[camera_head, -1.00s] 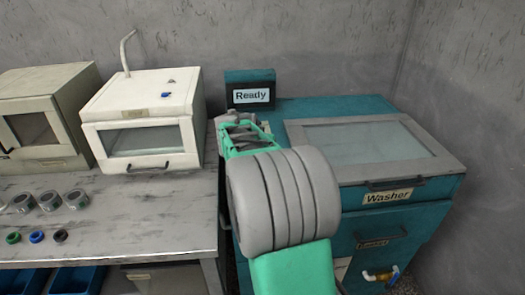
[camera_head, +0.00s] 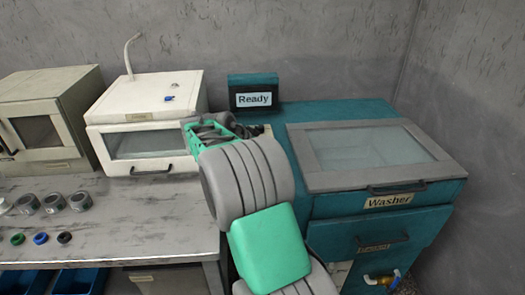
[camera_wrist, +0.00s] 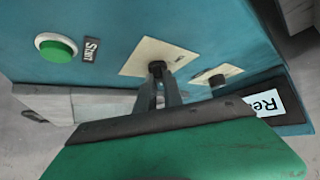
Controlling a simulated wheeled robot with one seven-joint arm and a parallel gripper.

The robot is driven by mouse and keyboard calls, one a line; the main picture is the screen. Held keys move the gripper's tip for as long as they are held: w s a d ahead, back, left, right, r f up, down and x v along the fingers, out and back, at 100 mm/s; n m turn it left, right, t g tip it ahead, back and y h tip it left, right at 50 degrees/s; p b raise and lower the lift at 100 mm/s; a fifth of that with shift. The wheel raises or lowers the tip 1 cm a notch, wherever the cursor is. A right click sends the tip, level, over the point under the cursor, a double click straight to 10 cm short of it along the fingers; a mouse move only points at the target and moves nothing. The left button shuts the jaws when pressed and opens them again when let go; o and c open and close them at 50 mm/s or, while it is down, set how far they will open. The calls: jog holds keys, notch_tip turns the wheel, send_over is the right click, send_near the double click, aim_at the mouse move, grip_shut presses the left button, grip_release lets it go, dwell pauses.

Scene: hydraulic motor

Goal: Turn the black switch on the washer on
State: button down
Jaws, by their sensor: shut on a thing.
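The teal washer (camera_head: 350,232) stands at the right with a glass-topped lid. In the wrist view, a black switch (camera_wrist: 156,67) sits on a cream plate (camera_wrist: 138,56) on the washer's teal panel. My gripper (camera_wrist: 159,84) has its two fingers closed around this switch. A second dark knob (camera_wrist: 217,80) sits on another cream plate beside it, apart from my fingers. In the head view, my gripper (camera_head: 208,130) is at the washer's left side, and my arm hides the switch.
A green Start button (camera_wrist: 56,48) is on the same panel. The display (camera_head: 254,93) reads "Ready". A white machine (camera_head: 148,120) stands close left of my gripper on the grey table (camera_head: 130,230). Several metal rings (camera_head: 54,203) lie farther left.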

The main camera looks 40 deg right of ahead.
jog(key=c, duration=1.5)
grip_release()
jog(key=shift+o, duration=0.2)
jog(key=v, duration=0.7)
jog(key=shift+a+r, duration=0.25)
jog(key=shift+a, duration=0.05)
